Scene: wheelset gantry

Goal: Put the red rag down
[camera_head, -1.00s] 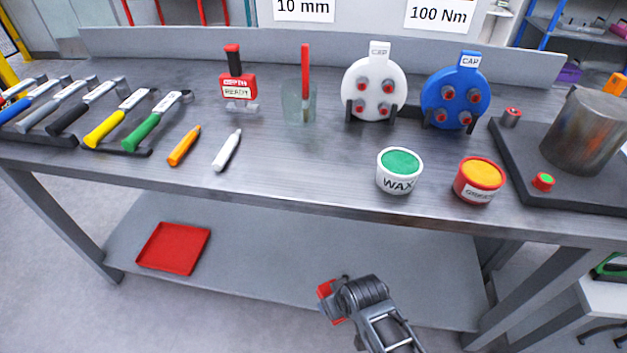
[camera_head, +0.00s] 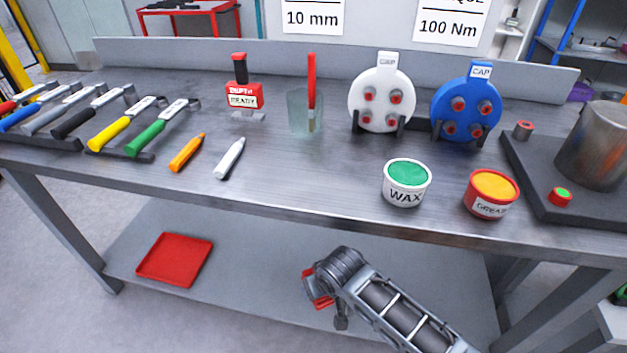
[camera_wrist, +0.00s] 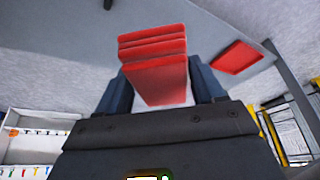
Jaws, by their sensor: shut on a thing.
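The red rag (camera_wrist: 155,72) is a folded red block between the two dark fingers of my gripper (camera_wrist: 158,88) in the wrist view. My gripper is shut on it.
The lower shelf (camera_head: 240,270) is bare between the tray and my arm. The bench top (camera_head: 290,165) holds a wax tub (camera_head: 407,183), a grease tub (camera_head: 490,194), two cap discs, several wrenches and markers. Its front edge overhangs the shelf; a leg (camera_head: 75,230) stands left of the tray.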

